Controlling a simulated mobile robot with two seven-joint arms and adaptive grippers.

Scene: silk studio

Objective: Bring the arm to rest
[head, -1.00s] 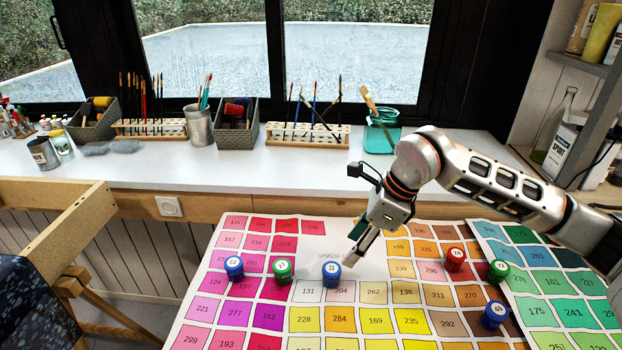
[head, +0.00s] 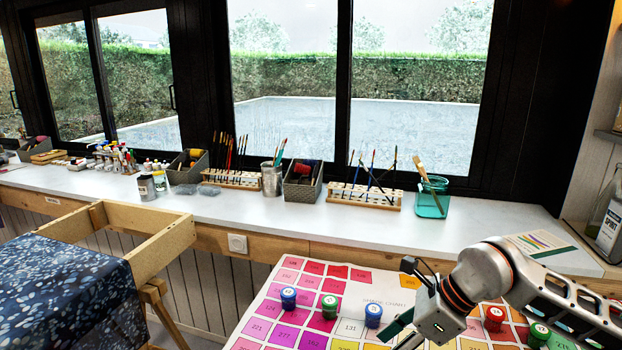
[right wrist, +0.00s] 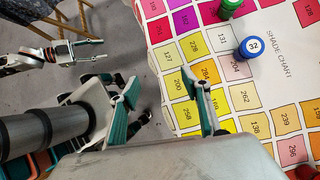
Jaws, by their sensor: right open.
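My right gripper (head: 402,328) hangs over the shade chart (head: 268,322) at the lower right of the head view, beside the blue-lidded pot (head: 373,314). In the right wrist view my right gripper (right wrist: 165,98) has its two teal fingers wide apart with nothing between them. The blue pot marked 32 (right wrist: 250,47) stands upright on the chart, apart from the fingers. My left gripper (right wrist: 80,50) shows small at the upper left of the wrist view, over the floor; its jaw opening is too small to judge.
More paint pots stand on the chart: blue (head: 288,298), green (head: 330,305), red (head: 494,318) and green (head: 539,333). A white counter (head: 290,222) with brush racks (head: 365,197) and a teal brush jar (head: 431,199) runs behind. A wooden frame (head: 150,245) with dark speckled cloth stands at left.

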